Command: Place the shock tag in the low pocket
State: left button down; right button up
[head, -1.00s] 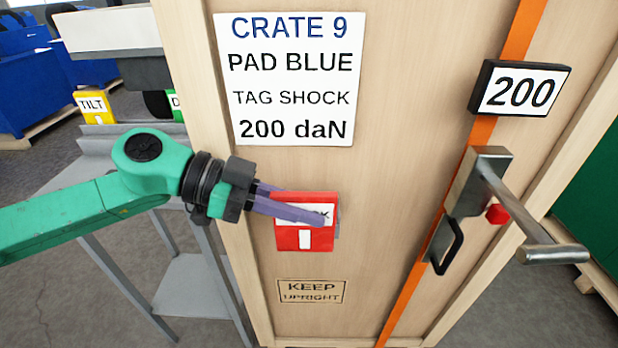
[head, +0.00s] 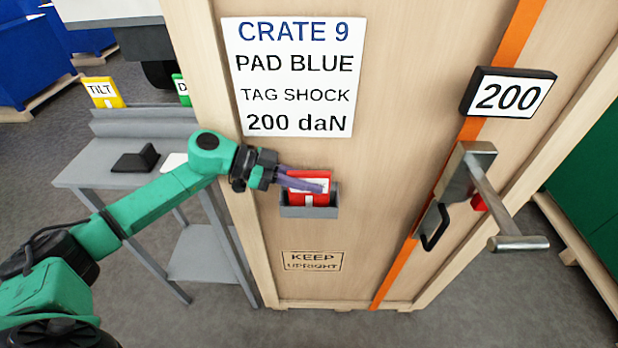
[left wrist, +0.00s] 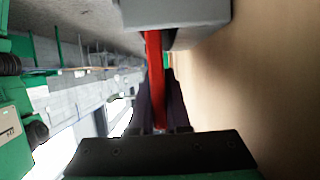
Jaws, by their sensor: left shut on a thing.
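The red shock tag (head: 307,199) with a white label is in front of the wooden crate. My left gripper (head: 308,187) is shut on the tag. The grey low pocket (head: 309,211) is fixed on the crate face, and the tag's lower part overlaps its front wall in the head view. In the left wrist view the red tag (left wrist: 154,75) is edge-on between the purple fingers, and its far end meets the grey pocket (left wrist: 190,12). I cannot tell how deep it sits. My right gripper is not in view.
The tall crate (head: 400,120) bears a sign (head: 290,75) reading tag shock. A tensioner with a long handle (head: 495,205) juts out at right, on an orange strap. A grey side table (head: 100,175) at left holds a black item (head: 136,160) and tilt tag (head: 102,92).

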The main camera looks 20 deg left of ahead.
pick_arm(q)
jog(key=shift+f, duration=0.2)
jog(key=c, duration=0.9)
grip_release()
jog(key=shift+r, duration=0.1)
jog(key=shift+a+r, duration=0.1)
jog(key=shift+r, duration=0.05)
jog(key=b+v, duration=0.3)
jog(key=v, duration=0.8)
jog(key=shift+a+r, duration=0.25)
jog(key=shift+a, duration=0.05)
jog(key=shift+s, duration=0.15)
